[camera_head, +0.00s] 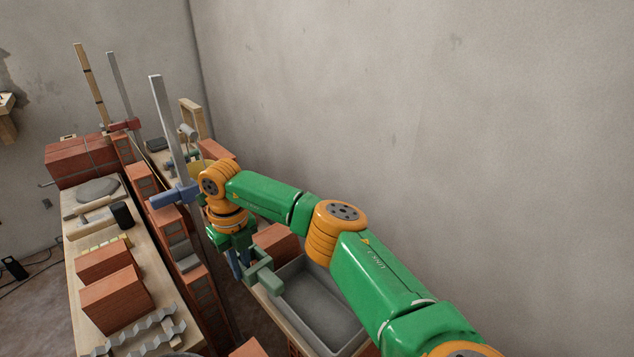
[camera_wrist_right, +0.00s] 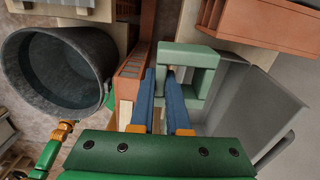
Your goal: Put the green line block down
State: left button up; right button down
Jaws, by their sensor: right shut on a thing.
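The green line block (camera_head: 264,278) is a small notched block, held beside the near-left edge of a grey tub in the head view. It also shows in the right wrist view (camera_wrist_right: 188,55), as a C-shaped piece at the fingertips. My right gripper (camera_head: 239,262) points down and its blue fingers (camera_wrist_right: 166,82) are shut on the block. I cannot tell whether the block touches anything below it. My left gripper is not clearly seen.
The grey tub (camera_head: 314,309) stands right of the block. A brick wall (camera_head: 186,258) with clamped upright bars runs to the left. A plank bench (camera_head: 88,258) holds bricks and tools. A dark bucket (camera_wrist_right: 55,68) stands left in the wrist view.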

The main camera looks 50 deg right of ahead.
jog(key=shift+d+f+m, duration=0.1)
jog(key=shift+d+m, duration=0.05)
jog(key=shift+m, duration=0.15)
jog(key=s+d+f+p, duration=0.2)
jog(key=s+d+f, duration=0.25)
jog(key=s, duration=0.35)
send_over(310, 320)
jog(key=f, duration=0.2)
jog(key=w+f, duration=0.1)
jog(key=shift+a+f, duration=0.25)
jog(key=shift+a, duration=0.1)
jog(key=shift+s+d+f, duration=0.15)
jog(key=shift+s+f, duration=0.05)
jog(key=shift+f, duration=0.1)
jog(key=f, duration=0.4)
jog(key=shift+s+d, duration=0.2)
jog(key=shift+s, duration=0.2)
jog(key=c, duration=0.9)
grip_release()
jog(key=shift+f, duration=0.1)
